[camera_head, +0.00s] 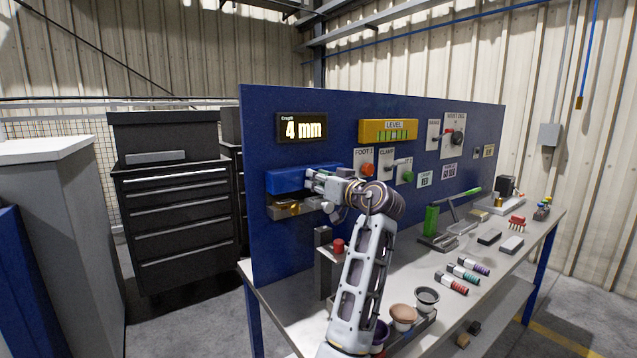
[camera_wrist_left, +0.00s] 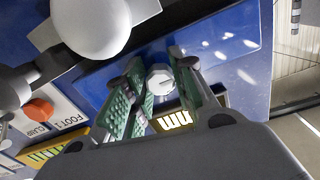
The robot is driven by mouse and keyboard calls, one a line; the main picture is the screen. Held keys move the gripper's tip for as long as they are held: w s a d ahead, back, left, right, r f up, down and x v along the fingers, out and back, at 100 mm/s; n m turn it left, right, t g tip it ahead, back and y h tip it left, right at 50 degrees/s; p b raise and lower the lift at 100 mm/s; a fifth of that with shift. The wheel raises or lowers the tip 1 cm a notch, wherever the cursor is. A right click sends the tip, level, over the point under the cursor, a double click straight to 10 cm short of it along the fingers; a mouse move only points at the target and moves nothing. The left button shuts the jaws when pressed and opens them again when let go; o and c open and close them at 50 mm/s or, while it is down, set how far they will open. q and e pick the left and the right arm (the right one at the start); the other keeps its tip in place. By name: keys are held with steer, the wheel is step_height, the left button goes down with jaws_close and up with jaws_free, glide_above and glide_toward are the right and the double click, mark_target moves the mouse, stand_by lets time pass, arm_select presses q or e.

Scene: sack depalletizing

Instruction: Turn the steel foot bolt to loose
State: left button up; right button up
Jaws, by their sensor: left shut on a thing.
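My left gripper (camera_head: 312,180) reaches the blue panel (camera_head: 262,130) beside a blue block (camera_head: 287,182). In the left wrist view its green-padded fingers (camera_wrist_left: 158,90) are shut on the round steel head (camera_wrist_left: 159,77) of the foot bolt, one pad on each side. The head is pale, with a dark mark on its face. In the head view the gripper hides the bolt. An orange-red knob (camera_head: 367,169) sits under the FOOT 1 label (camera_head: 363,153), right of the gripper. The display (camera_head: 302,127) reads 4 mm. My right gripper is out of view.
A yellow LEVEL gauge (camera_head: 388,132) and a green knob (camera_head: 408,176) are on the panel. The bench (camera_head: 480,262) holds a green-handled press (camera_head: 432,220), bowls (camera_head: 403,316) and striped cylinders (camera_head: 450,283). A black tool cabinet (camera_head: 178,225) stands left.

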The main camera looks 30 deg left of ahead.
arm_select(q)
steer(key=shift+f, duration=0.3)
steer(key=o, duration=1)
steer(key=shift+o, duration=0.2)
steer(key=shift+r, duration=0.15)
steer(key=shift+r, duration=0.1)
steer(key=v, duration=0.7)
steer(key=shift+d, duration=0.3)
